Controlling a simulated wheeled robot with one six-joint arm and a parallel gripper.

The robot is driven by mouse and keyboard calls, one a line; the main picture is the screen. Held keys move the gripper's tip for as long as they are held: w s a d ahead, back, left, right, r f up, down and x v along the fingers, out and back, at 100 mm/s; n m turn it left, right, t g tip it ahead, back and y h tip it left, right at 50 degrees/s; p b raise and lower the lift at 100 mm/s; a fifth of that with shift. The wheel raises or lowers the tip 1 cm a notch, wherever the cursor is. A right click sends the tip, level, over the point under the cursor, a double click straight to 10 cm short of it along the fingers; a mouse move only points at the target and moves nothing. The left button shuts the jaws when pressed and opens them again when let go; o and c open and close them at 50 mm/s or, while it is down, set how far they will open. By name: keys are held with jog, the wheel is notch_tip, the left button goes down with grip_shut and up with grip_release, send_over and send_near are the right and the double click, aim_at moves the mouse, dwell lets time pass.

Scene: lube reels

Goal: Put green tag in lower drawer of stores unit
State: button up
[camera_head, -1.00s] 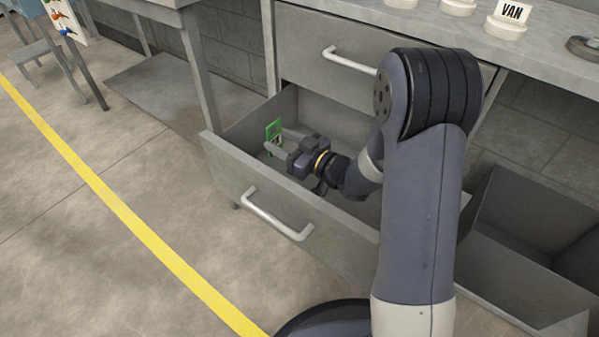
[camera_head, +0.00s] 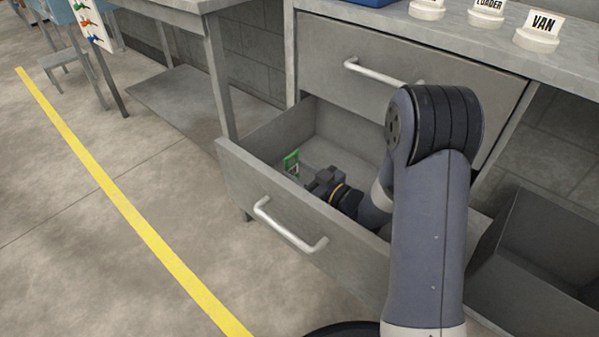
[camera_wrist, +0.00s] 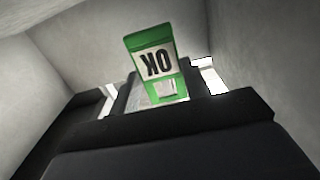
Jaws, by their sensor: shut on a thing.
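The green tag (camera_head: 291,163) is inside the open lower drawer (camera_head: 262,205), near its left end. In the wrist view the tag (camera_wrist: 156,60) has a white panel with "OK" on it, shown upside down. My gripper (camera_head: 303,172) reaches down into the drawer and is shut on the tag, with drawer walls around it in the wrist view. Its fingertips are partly hidden behind the drawer front and the tag. I cannot tell whether the tag touches the drawer floor. The drawer is pulled out of the stores unit (camera_head: 530,95).
The upper drawer (camera_head: 345,60) above is closed. White stands with labels, such as "VAN" (camera_head: 541,30), stand on the unit's top. A grey open bin (camera_head: 535,260) is at the lower right. A bench (camera_head: 165,100) stands at the left, and the floor with a yellow line is clear.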

jog(key=shift+f, duration=0.35)
jog(key=o, duration=1)
jog(key=shift+c, duration=0.2)
jog(key=shift+r, duration=0.15)
jog(key=shift+r, duration=0.25)
jog(key=p+v, duration=0.2)
jog(key=v, duration=0.5)
jog(key=shift+s+d+r+p, duration=0.15)
jog(key=shift+d+r+p, duration=0.1)
jog(key=shift+p, duration=0.15)
